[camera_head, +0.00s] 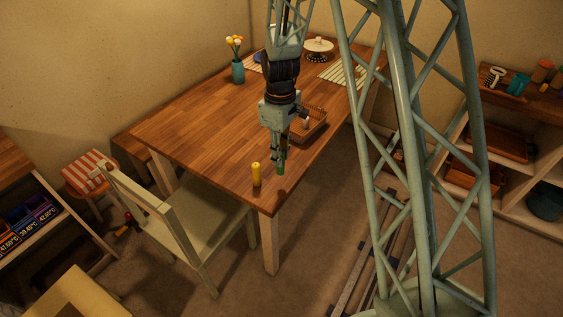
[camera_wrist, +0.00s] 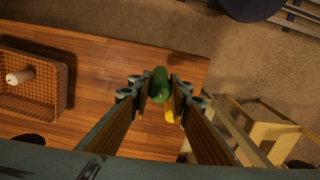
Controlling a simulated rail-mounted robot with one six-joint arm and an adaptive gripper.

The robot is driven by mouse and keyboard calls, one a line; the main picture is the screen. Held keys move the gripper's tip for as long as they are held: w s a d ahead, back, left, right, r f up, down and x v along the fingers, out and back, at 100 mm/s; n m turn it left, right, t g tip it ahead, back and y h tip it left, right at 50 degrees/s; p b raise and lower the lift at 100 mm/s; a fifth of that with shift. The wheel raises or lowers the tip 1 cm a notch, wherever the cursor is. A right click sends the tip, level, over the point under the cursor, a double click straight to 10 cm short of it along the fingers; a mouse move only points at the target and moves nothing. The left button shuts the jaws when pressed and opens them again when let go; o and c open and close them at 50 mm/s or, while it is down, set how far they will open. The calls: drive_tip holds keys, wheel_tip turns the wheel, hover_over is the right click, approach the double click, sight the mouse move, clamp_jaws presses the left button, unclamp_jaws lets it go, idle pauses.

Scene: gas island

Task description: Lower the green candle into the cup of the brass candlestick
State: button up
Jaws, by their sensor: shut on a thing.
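My gripper (camera_head: 280,155) points down over the near corner of the wooden table, shut on the green candle (camera_head: 281,168). The candle hangs upright below the fingertips. In the wrist view the green candle (camera_wrist: 160,84) sits between the two fingers, seen from above. Whether the candle's lower end touches anything is unclear.
A wicker basket (camera_head: 318,121) stands behind my gripper. A cream candle (camera_wrist: 20,77) lies in it in the wrist view. A pale chair (camera_head: 185,222) is at the table's near-left side. The tabletop (camera_head: 190,120) is clear to the left; its edge is close.

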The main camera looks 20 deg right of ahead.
drive_tip(key=w+r+m, duration=0.1)
drive_tip(key=m, duration=0.2)
drive_tip(key=w+r+m, duration=0.1)
drive_tip(key=w+m, duration=0.1)
drive_tip(key=m, duration=0.1)
drive_tip(key=w+r+m, duration=0.1)
drive_tip(key=m, duration=0.2)
drive_tip(key=shift+w+d, duration=0.25)
drive_tip(key=shift+w, duration=0.15)
drive_tip(key=shift+w+d, duration=0.1)
